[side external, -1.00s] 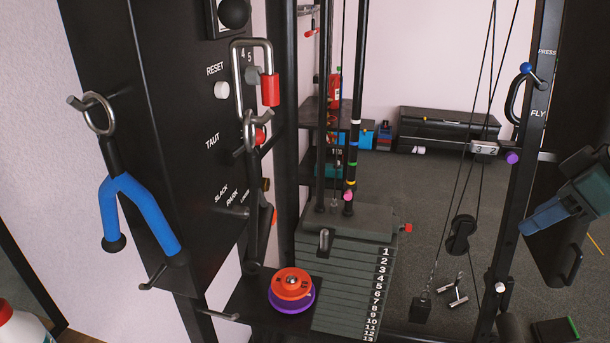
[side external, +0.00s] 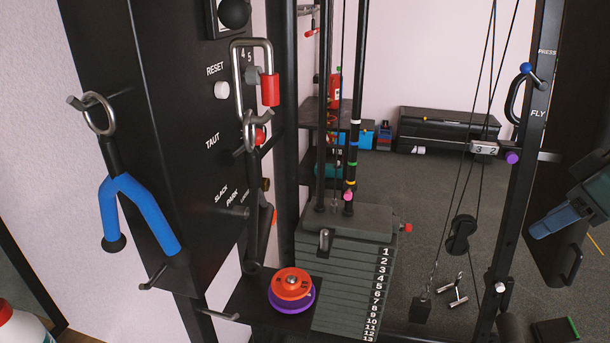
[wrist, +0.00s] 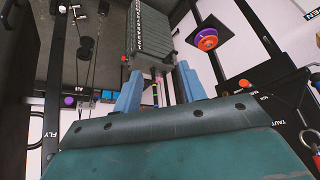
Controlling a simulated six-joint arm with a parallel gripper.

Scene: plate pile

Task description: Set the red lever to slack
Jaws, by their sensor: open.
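A red ball knob (side external: 260,136), which looks like the end of the red lever, shows beside the dark upright panel (side external: 180,120) at about the height of the TAUT mark. A steel hook and ring partly cover it, so the lever's arm and exact setting are unclear. The SLACK and PARK marks are lower on the panel. A red knob also shows at the right in the wrist view (wrist: 244,83), near the panel. My gripper (side external: 560,218) is at the far right, well apart from the panel. In the wrist view its blue fingers (wrist: 160,88) are spread and empty.
A weight stack (side external: 345,270) stands mid-view, with an orange and purple disc pile (side external: 292,289) on a shelf beside it. A blue Y-shaped handle (side external: 135,205) hangs on the panel. Cables and a pulley (side external: 461,235) hang between the stack and my gripper.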

